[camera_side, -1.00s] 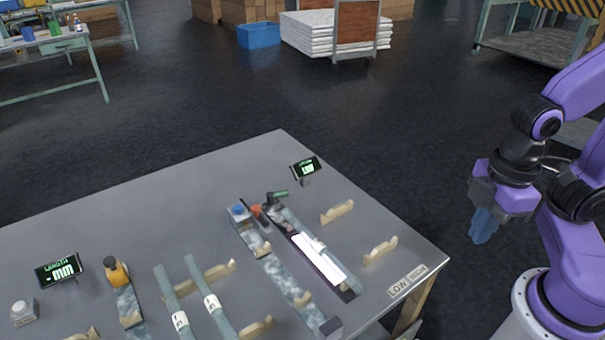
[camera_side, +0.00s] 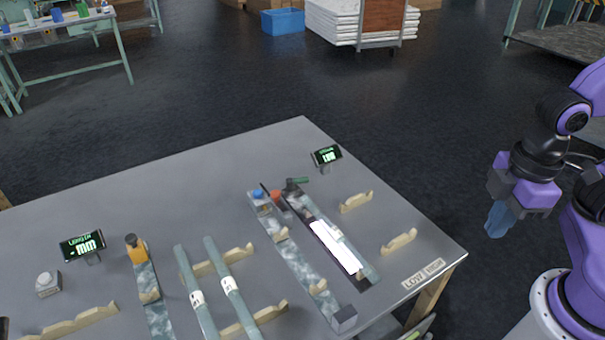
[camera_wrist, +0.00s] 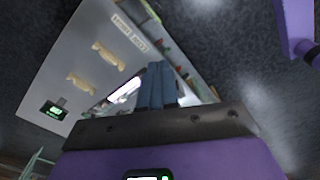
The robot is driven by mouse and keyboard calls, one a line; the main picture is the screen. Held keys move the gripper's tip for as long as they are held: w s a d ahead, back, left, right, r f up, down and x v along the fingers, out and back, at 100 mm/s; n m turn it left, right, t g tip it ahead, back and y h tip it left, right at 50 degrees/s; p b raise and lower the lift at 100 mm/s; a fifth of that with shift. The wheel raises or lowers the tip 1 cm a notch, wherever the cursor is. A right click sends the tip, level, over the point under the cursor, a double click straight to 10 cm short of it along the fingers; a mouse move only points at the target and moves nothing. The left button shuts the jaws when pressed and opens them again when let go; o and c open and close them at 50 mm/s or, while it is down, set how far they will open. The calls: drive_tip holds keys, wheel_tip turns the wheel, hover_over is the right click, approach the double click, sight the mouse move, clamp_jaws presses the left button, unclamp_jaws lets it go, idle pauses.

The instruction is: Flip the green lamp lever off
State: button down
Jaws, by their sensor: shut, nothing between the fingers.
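The green lamp lever (camera_side: 299,180) sits at the far end of the lamp fixture (camera_side: 372,277) on the grey table, on a dark pivot. The lamp panel (camera_side: 336,247) glows bright white. It also shows in the wrist view (camera_wrist: 124,91), partly hidden behind my fingers; the lever cannot be made out there. My gripper (camera_side: 496,221) is off the table's right edge, well away from the lever, with blue fingers pointing down. In the wrist view the fingers (camera_wrist: 157,84) are together and hold nothing.
A red knob (camera_side: 276,197) and a blue button (camera_side: 258,194) stand left of the lever. A small display (camera_side: 327,155) stands behind it. Wooden cradles (camera_side: 356,202) lie to the right. Two glass tubes (camera_side: 231,287) rest on cradles at left. The table's back is clear.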

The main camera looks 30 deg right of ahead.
drive_tip(key=w+a+f+m+t, duration=0.1)
drive_tip(key=w+a+m, duration=0.4)
drive_tip(key=w, duration=0.7)
drive_tip(key=w+a+f+m+t, duration=0.1)
drive_tip(key=w+a+m, duration=0.4)
drive_tip(key=w, duration=0.8)
drive_tip(key=w+d+f+m, duration=0.1)
drive_tip(key=w+f+m, duration=0.1)
drive_tip(key=w, duration=0.5)
drive_tip(key=w+d+f+m+h, duration=0.1)
drive_tip(key=w+f+m, duration=0.2)
drive_tip(key=w, duration=0.4)
drive_tip(key=w+f+m+t+h, duration=0.1)
drive_tip(key=w+f+m, duration=0.2)
drive_tip(key=w, duration=0.4)
drive_tip(key=shift+d+f, duration=0.3)
drive_tip(key=shift+d, duration=0.1)
drive_tip(key=shift+f, duration=0.1)
drive_tip(key=x, duration=1)
drive_tip(key=shift+d, duration=0.25)
